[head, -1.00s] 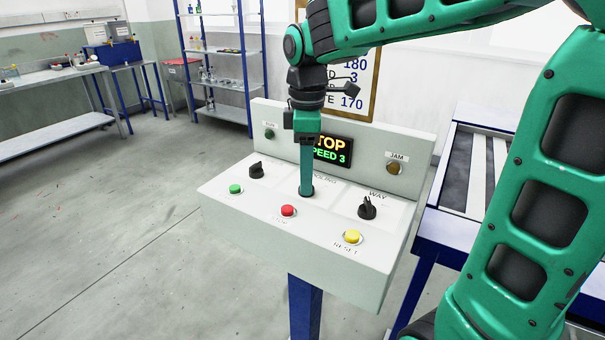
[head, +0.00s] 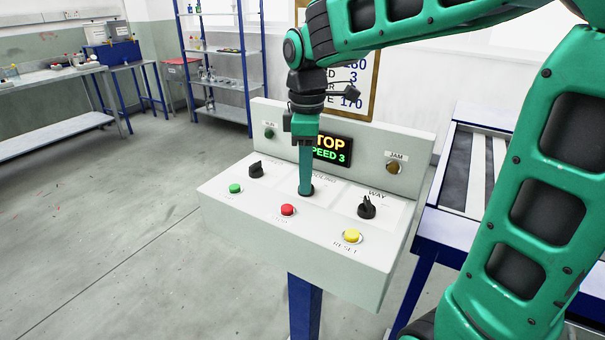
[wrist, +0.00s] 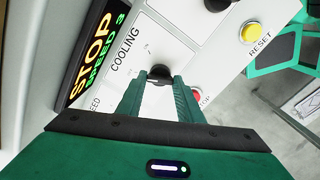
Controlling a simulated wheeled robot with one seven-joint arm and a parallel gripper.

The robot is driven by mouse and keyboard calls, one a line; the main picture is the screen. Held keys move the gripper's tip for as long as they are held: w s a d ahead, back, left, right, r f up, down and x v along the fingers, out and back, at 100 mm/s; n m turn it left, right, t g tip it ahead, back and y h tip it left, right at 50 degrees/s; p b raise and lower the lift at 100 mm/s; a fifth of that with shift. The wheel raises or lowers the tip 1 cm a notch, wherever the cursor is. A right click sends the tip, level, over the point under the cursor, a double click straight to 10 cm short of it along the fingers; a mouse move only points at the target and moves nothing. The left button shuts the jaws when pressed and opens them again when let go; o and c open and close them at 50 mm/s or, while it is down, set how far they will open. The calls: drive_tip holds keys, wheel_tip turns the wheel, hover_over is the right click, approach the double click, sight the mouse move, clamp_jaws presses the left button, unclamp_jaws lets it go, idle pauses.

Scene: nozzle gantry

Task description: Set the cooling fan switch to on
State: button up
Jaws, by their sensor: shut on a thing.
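The cooling fan switch (wrist: 160,71) is a black round knob under the printed label COOLING, in the middle of the white control panel (head: 235,205). My gripper (head: 305,188) points straight down onto it in the head view and hides most of it. In the wrist view my gripper (wrist: 160,80) has its two green fingers on either side of the knob, shut on it. Which way the knob points, and its position marks, are too small or hidden to read.
Black knobs stand left (head: 256,170) and right (head: 367,208) of my gripper. Green (head: 235,188), red (head: 287,210) and yellow (head: 352,237) buttons line the front. Behind, a display (head: 333,150) shows STOP and SPEED 3. A roller conveyor (head: 460,225) stands to the right.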

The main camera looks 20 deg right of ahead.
drive_tip(key=m, duration=0.5)
drive_tip(key=shift+w+m, duration=0.1)
drive_tip(key=shift+m, duration=0.3)
drive_tip(key=m, duration=0.5)
drive_tip(key=shift+r+m, duration=0.1)
drive_tip(key=shift+m, duration=0.2)
drive_tip(key=o, duration=1.1)
drive_tip(key=shift+c, duration=0.2)
wheel_tip(320, 180, up, 11)
drive_tip(key=shift+f, duration=0.2)
